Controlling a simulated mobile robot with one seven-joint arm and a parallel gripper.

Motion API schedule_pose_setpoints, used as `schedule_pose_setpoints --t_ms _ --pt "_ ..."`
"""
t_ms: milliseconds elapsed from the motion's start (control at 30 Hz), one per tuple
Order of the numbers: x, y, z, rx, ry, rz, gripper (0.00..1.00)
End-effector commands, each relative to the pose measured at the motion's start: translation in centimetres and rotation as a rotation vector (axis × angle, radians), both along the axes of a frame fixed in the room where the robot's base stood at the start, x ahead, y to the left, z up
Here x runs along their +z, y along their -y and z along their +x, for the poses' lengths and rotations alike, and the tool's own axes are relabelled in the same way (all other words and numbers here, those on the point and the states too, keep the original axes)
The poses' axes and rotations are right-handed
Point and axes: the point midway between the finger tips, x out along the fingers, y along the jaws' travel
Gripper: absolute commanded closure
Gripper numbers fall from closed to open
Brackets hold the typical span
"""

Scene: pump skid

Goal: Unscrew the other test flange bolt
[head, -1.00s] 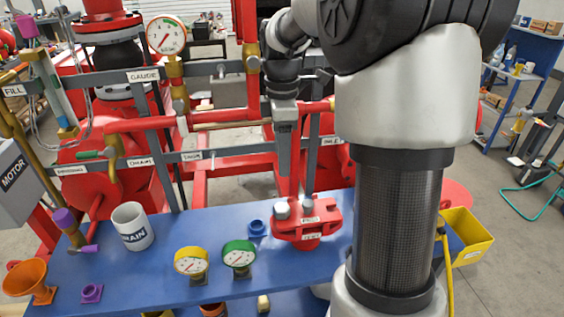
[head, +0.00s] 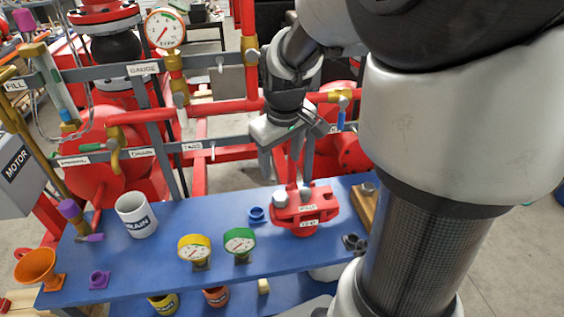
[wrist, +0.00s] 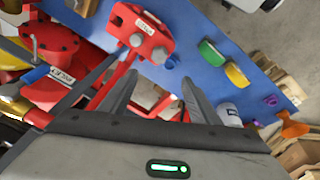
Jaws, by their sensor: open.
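The red test flange (head: 305,212) sits on the blue bench. Two grey bolt heads stand on it, a left one (head: 280,198) and a right one (head: 306,195). The wrist view shows the flange (wrist: 126,22) at the top, with both bolts, one (wrist: 136,40) and the other (wrist: 159,56), on the side towards me. My gripper (head: 285,172) is open and empty, above and behind the flange in the head view. Its two fingers (wrist: 159,77) are apart in the wrist view and touch neither bolt.
Yellow (head: 194,249) and green (head: 240,242) gauges, a blue ring-shaped part (head: 256,215) and a white mug (head: 136,215) stand left of the flange. A wooden block (head: 364,208) and dark small parts (head: 353,243) lie to its right. Red pipework (head: 212,115) rises behind the bench.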

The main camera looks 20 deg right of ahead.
Motion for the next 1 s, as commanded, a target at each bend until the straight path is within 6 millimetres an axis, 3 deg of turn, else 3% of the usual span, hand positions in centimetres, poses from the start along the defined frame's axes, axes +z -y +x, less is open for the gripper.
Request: schedule_pose_setpoints --t_ms 100,300,467,1000 --pt "0.1 -0.3 -1.8 -0.269 0.086 0.055 0.44" --pt "-0.4 -0.5 -3.0 -0.498 0.164 0.119 0.44" --pt "-2.0 -0.4 -2.7 -0.525 0.171 0.127 0.44" --pt "-11.9 0.7 1.1 -0.521 0.168 0.127 0.44"
